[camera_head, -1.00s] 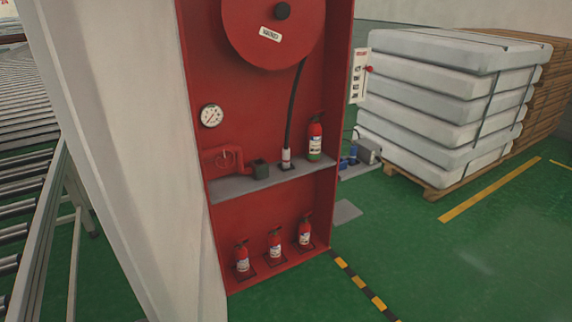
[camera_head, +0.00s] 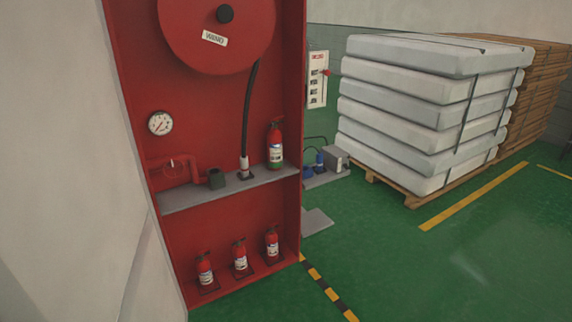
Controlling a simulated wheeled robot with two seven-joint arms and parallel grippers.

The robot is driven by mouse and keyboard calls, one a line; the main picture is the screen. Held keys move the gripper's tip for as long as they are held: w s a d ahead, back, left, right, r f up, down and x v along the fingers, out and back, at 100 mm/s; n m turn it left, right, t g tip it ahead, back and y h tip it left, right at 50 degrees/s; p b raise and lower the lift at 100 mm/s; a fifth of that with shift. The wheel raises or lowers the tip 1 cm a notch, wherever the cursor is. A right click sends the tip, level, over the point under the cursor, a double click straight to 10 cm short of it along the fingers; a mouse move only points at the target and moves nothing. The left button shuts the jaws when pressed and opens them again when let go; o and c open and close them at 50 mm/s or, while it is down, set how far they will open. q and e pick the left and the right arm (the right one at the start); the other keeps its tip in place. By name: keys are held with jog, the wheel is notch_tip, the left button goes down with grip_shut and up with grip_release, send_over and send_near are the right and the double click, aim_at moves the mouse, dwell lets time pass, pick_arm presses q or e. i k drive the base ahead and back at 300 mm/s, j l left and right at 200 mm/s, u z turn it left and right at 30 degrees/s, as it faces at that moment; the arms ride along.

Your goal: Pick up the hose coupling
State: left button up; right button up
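The red hose cabinet (camera_head: 230,215) stands open at left centre. A black hose (camera_head: 248,105) hangs from the red reel (camera_head: 215,25) to a pale fitting (camera_head: 244,167) on the grey shelf (camera_head: 185,199). This fitting looks like the hose coupling and stands upright. Left of it sits a short dark grey-green cylinder (camera_head: 216,179) beside a red pipe valve (camera_head: 172,171); I cannot tell whether that cylinder is also a coupling. Neither of my grippers is in view.
A fire extinguisher (camera_head: 275,146) stands on the shelf right of the fitting. Several more extinguishers (camera_head: 240,255) stand at the cabinet's bottom. A pale wall (camera_head: 70,150) fills the left. White mattresses (camera_head: 430,110) are stacked on a pallet at right. Green floor (camera_head: 450,265) in front is clear.

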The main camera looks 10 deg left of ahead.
aim_at(244, 161)
jog(key=i+l+u, duration=0.15)
jog(key=i+l, duration=0.55)
jog(key=i, duration=0.15)
